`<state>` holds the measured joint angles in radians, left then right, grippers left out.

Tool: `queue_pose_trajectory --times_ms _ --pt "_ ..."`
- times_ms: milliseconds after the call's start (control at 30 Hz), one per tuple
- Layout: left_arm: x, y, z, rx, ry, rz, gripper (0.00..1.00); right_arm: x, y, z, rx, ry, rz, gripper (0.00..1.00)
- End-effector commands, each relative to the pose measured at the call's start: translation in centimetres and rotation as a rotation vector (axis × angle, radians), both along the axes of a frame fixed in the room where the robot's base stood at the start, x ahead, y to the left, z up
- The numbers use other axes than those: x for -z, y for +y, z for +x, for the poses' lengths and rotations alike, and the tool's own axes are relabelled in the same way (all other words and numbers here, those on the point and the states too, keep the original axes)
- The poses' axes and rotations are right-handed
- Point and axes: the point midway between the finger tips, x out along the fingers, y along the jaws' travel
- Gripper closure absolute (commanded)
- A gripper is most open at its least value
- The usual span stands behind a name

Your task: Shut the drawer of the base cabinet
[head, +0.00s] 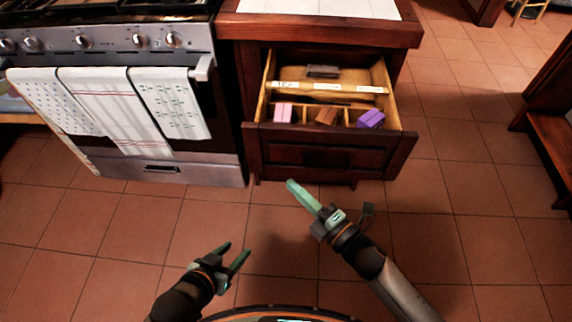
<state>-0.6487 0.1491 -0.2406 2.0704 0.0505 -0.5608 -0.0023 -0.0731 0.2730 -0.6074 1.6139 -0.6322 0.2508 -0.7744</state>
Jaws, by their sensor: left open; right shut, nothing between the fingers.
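The drawer (280,140) of the dark wood base cabinet (235,85) is pulled out, with its dark front panel facing me. Inside it are light wood dividers, a pink item (283,112), a brown item (325,115), a purple item (371,119) and a dark item (323,71). My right gripper (292,184) is shut and empty, just in front of and below the drawer front, apart from it as far as I can tell. My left gripper (236,252) is open and empty, lower in the view and further from the drawer.
A stove (215,150) with several knobs and hanging towels (95,110) stands left of the cabinet. A white tiled counter top (330,8) lies above the drawer. A wooden bench (555,150) is at the right edge. The tiled floor (450,220) between is clear.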

Motion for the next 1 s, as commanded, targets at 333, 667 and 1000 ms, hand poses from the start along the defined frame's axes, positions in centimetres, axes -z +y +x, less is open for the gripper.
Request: queue_pose_trajectory --times_ms 333,667,1000 --pt "1.2 0.4 -0.6 -0.005 0.012 0.005 0.5 0.1 2.8 5.3 0.002 0.0 -0.001 1.0" --pt "1.4 0.4 -0.8 -0.006 0.018 0.007 0.5 0.0 2.8 6.9 0.001 0.004 0.002 1.0" --pt "1.3 0.4 -0.7 -0.007 0.015 0.006 0.5 0.0 2.8 6.9 0.001 0.004 0.002 1.0"
